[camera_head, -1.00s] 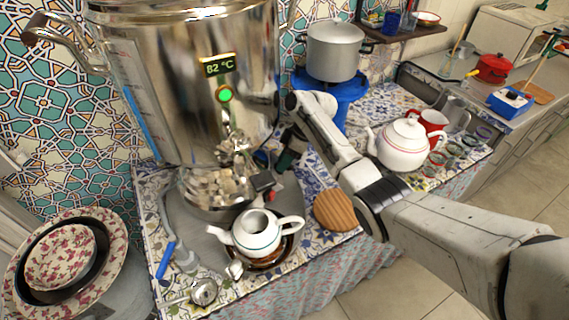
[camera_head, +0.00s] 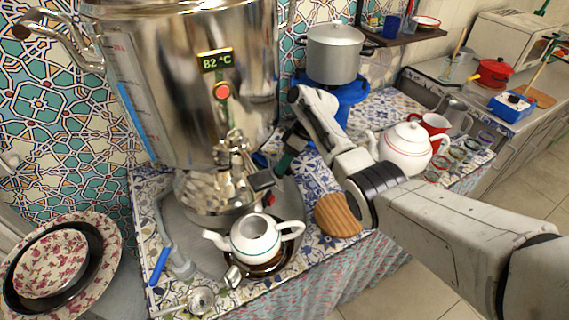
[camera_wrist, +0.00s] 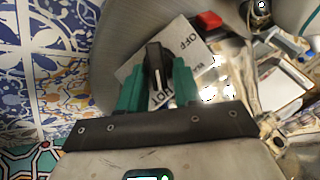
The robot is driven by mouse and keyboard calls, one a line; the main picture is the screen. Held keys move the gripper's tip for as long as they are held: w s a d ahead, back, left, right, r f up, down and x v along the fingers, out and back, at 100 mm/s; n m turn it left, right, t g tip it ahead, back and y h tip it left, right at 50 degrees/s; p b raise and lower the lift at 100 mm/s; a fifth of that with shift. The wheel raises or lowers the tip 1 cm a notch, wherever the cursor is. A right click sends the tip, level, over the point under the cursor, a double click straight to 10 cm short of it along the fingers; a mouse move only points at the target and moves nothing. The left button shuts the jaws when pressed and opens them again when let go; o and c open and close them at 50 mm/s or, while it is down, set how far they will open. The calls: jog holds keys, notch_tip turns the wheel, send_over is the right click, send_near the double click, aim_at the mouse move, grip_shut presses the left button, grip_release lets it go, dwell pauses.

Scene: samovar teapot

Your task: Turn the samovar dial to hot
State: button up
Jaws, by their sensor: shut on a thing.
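The large shiny steel samovar (camera_head: 190,100) fills the left middle of the head view. Its display (camera_head: 215,60) reads 82 °C, and the round light (camera_head: 222,91) below is red. In the wrist view, a pale dial plate (camera_wrist: 186,42) carries the word OFF, a partly hidden word at the right and HOT near my fingers. The black dial knob (camera_wrist: 154,57) stands between the green fingers of my gripper (camera_wrist: 158,80), which are shut on it. In the head view, my gripper (camera_head: 288,158) is beside the samovar's lower right, partly hidden by my arm.
A white teapot (camera_head: 255,238) stands on a dark stand before the samovar. A wooden round board (camera_head: 337,215) lies right of it. Another white teapot (camera_head: 404,148) and a red mug (camera_head: 434,124) stand behind my arm. A grey pot (camera_head: 335,52) is at the back.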

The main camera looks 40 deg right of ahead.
jog(key=o, duration=0.7)
jog(key=v, duration=1)
jog(key=shift+d+r+b, duration=0.25)
jog(key=shift+r+b, duration=0.05)
jog(key=shift+b, duration=0.1)
jog(key=shift+s, duration=0.1)
